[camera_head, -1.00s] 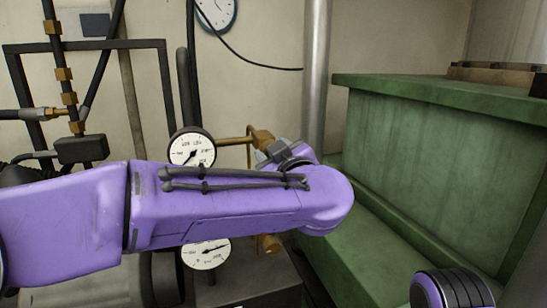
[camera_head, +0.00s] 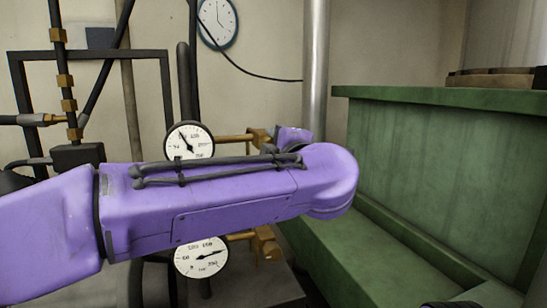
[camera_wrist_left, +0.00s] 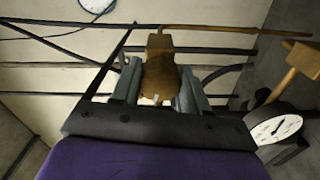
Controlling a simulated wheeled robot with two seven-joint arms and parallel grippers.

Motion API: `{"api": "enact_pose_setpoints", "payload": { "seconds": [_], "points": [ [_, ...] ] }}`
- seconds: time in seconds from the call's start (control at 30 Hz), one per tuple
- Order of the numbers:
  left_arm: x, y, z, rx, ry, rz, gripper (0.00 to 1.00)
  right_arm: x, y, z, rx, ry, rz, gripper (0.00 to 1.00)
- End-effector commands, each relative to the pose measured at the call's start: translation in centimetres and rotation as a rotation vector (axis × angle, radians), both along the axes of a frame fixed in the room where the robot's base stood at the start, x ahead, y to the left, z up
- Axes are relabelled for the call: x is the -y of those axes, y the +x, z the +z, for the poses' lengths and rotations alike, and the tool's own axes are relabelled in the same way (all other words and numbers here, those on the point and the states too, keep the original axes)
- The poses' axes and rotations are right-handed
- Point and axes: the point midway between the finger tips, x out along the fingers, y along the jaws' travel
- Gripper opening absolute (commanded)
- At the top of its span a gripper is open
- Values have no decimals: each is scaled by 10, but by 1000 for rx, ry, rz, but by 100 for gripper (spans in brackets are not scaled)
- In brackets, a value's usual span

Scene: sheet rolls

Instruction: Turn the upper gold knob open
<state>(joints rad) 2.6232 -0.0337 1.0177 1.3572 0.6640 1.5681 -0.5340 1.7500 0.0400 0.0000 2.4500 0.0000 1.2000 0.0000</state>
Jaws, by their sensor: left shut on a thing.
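The upper gold knob (camera_wrist_left: 160,80) is between the two grey fingers of my left gripper (camera_wrist_left: 158,88) in the left wrist view, and the fingers are shut on it. In the head view, gold fitting of the upper knob (camera_head: 258,137) shows at the end of a thin brass pipe, just above my purple left forearm. The forearm hides most of the gripper there. The upper gauge (camera_head: 190,142) has its needle pointing up and left.
A lower gold knob (camera_head: 265,243) and lower gauge (camera_head: 202,257) sit just below my left forearm. A silver vertical pipe (camera_head: 315,70) stands behind. A green cabinet (camera_head: 430,160) fills the right side. Black pipes and a frame (camera_head: 90,55) stand at the left.

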Motion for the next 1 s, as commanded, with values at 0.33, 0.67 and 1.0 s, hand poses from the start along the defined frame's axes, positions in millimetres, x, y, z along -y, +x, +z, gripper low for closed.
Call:
{"api": "enact_pose_setpoints", "payload": {
  "seconds": [0.33,0.67,1.0],
  "points": [
    [0,0,-1,71,-211,0,14,0,0,-21,0,0,0,43],
    [0,0,2,98,-293,-1,14,0,0,-26,0,0,0,43],
    [-1,0,3,102,-302,-1,14,0,0,-26,0,0,0,43]
  ]
}}
